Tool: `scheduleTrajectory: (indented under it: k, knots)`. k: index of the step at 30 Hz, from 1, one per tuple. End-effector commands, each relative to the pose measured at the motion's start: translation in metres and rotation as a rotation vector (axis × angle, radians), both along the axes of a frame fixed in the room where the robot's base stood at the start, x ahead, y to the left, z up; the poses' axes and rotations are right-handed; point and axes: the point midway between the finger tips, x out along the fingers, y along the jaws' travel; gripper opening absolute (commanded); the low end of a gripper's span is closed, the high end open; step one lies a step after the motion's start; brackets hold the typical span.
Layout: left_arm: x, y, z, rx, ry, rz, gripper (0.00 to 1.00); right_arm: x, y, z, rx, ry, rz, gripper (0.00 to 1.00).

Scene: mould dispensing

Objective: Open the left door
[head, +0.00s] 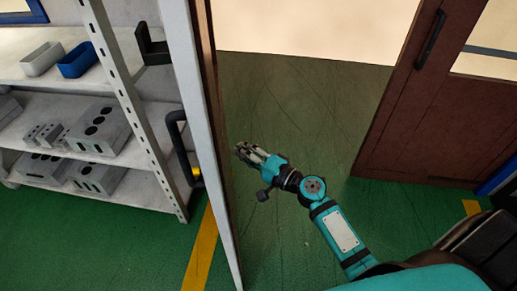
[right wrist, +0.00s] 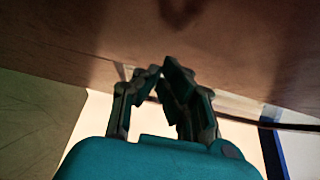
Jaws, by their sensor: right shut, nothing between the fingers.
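The left door (head: 203,140) stands nearly edge-on in the head view, with its pale edge towards me and a thin strip of brown face on its right. A dark handle (head: 178,140) shows on its left side. My right gripper (head: 240,150) is shut and empty, just right of the door's brown face and away from the handle. In the right wrist view, its fingertips (right wrist: 160,72) are close to a brown surface (right wrist: 150,30); I cannot tell whether they touch. My left gripper is not in view.
The brown right door (head: 415,110) with a dark handle (head: 430,40) stands at the right. Green floor (head: 300,90) between the doors is clear. A metal shelf (head: 135,100) with grey blocks and a blue bin (head: 77,60) stands at the left.

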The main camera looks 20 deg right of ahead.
Motion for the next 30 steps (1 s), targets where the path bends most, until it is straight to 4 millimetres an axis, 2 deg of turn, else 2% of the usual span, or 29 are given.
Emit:
scheduleTrajectory:
  k: [5, 17, 24, 30]
  knots:
    - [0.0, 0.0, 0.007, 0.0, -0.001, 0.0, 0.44, 0.003, 0.012, 0.001, -0.001, 0.0, -0.001, 0.0]
    - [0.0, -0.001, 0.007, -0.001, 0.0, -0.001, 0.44, 0.004, 0.016, 0.0, 0.0, 0.001, -0.003, 0.0]
    - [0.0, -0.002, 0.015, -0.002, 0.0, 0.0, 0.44, 0.013, 0.058, 0.0, 0.005, 0.003, -0.054, 0.0]
    - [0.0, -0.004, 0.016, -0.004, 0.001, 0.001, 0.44, 0.015, 0.068, 0.0, -0.001, -0.001, -0.073, 0.0]
